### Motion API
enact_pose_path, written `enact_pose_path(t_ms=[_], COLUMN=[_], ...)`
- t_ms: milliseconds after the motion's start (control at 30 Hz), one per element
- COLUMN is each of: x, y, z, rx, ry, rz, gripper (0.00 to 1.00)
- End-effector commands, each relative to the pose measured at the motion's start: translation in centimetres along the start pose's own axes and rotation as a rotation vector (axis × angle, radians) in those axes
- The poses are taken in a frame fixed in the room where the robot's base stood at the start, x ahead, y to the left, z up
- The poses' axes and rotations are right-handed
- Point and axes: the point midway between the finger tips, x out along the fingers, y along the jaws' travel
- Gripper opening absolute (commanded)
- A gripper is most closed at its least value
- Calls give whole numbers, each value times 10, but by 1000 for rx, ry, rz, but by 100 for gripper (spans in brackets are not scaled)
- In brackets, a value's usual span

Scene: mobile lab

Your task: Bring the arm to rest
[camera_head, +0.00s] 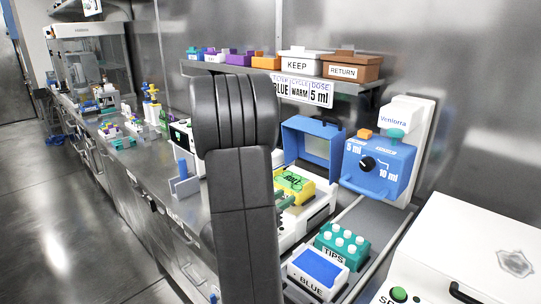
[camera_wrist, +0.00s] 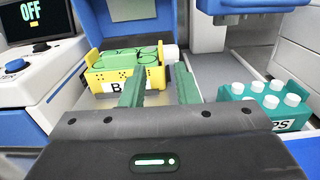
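My arm (camera_head: 238,160) rises dark and upright in the middle of the head view and hides part of the bench. My gripper (camera_wrist: 157,82) shows two green fingers standing apart in the wrist view, with nothing seen between them. A yellow block (camera_wrist: 100,79) with a green top and a letter label lies just beyond the fingers, mostly to the left. The yellow block also shows in the head view (camera_head: 298,183), right of my arm. I cannot tell whether a finger touches it.
A blue-lidded device (camera_head: 309,139) stands open behind the block, beside a blue dosing machine (camera_head: 376,172). A teal TIPS rack (camera_head: 339,247) and a BLUE box (camera_head: 317,272) are at the front right. A shelf (camera_head: 225,69) with bins hangs above. The floor at left is clear.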

Motion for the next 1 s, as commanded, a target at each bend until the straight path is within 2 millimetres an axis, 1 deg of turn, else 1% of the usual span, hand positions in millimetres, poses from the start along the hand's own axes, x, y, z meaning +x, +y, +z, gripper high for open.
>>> enact_pose_path(t_ms=[267, 500, 700, 767, 833, 1000], x=[41, 82, 109, 110, 109, 109], y=[-1, -1, -1, -1, 0, 0], z=[1, 1, 1, -4, 0, 0], rx=[0, 1, 0, 0, -1, -1], ry=[-1, -1, -1, -1, -1, -1], rz=[-5, -4, -2, -1, 0, 0], gripper=[28, 28, 28, 28, 28, 28])
